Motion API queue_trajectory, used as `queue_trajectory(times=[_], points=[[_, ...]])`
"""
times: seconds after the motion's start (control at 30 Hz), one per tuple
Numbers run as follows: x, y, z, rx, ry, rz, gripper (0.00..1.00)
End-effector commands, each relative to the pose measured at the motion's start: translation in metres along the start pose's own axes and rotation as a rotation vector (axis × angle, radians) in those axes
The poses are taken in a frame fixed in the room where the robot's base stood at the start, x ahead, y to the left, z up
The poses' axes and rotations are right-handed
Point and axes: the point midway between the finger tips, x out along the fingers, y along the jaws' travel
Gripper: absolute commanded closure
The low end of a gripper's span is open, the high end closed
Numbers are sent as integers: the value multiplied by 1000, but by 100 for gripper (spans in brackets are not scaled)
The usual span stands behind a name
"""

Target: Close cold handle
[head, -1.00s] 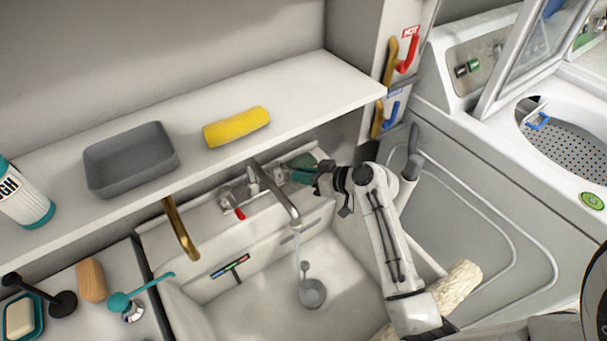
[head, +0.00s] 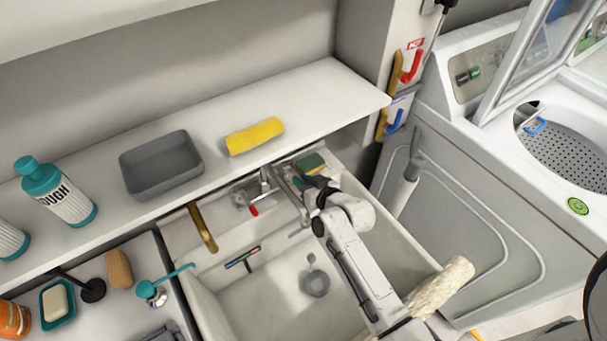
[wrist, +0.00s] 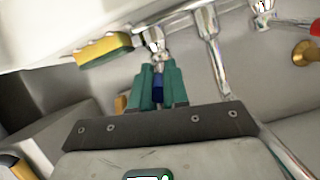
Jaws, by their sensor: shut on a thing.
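The blue cold handle (wrist: 157,88) shows in the wrist view between the teal fingers of my gripper (wrist: 158,76), which is shut on it. The handle sits below a chrome valve (wrist: 153,42), and its outer part is hidden by the fingers. In the head view my gripper (head: 306,184) is at the right side of the faucet, and the blue handle is hidden there. The chrome spout (head: 286,187) lies just left of my gripper; it also shows in the wrist view (wrist: 212,55). I cannot tell whether water runs.
The red hot handle (head: 254,210) is left of the spout. A green and yellow sponge (head: 310,163) lies behind my gripper. The shelf (head: 340,90) overhangs the back of the sink (head: 235,305). A rough pale roll (head: 440,287) is at the sink's right edge.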

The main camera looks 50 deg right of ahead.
Motion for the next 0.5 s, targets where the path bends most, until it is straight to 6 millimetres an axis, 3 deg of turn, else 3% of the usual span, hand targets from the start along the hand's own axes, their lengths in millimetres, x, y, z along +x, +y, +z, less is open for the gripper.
queue_trajectory(times=[0.4,0.43,0.5], points=[[0,1,1,7,8,18,100],[0,1,1,7,8,18,84],[0,0,1,7,8,18,77]])
